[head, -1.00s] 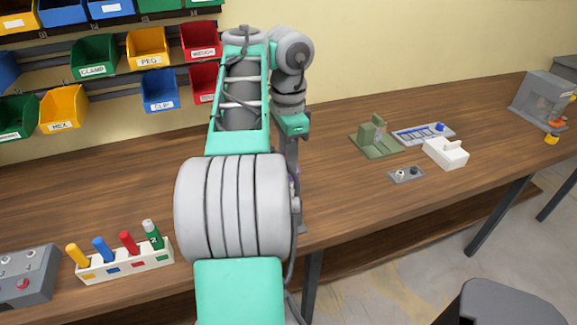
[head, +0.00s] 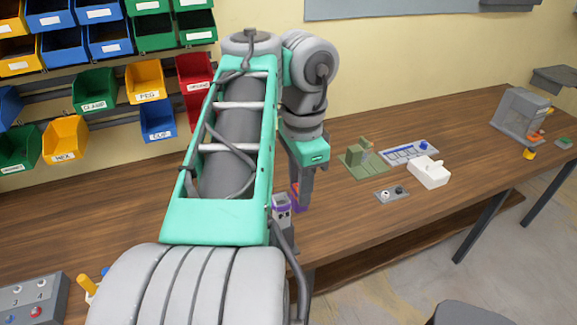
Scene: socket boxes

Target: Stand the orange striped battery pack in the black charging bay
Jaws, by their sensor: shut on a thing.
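My gripper (head: 300,200) points down over the table, with one dark finger showing. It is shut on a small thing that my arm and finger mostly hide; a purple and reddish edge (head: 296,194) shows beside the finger. I cannot tell whether this is the orange striped battery pack. A small grey piece with a purple top (head: 282,208) stands just left of the finger, partly behind my arm. I cannot tell whether the two touch. I cannot make out the black charging bay; my arm covers much of the table.
Right of my gripper are a green fixture (head: 362,165), a blue-marked plate (head: 410,152), a white block (head: 428,172) and a small grey plate (head: 391,194). A grey machine (head: 522,112) stands far right. Bins (head: 65,140) hang on the wall. A control box (head: 36,300) is front left.

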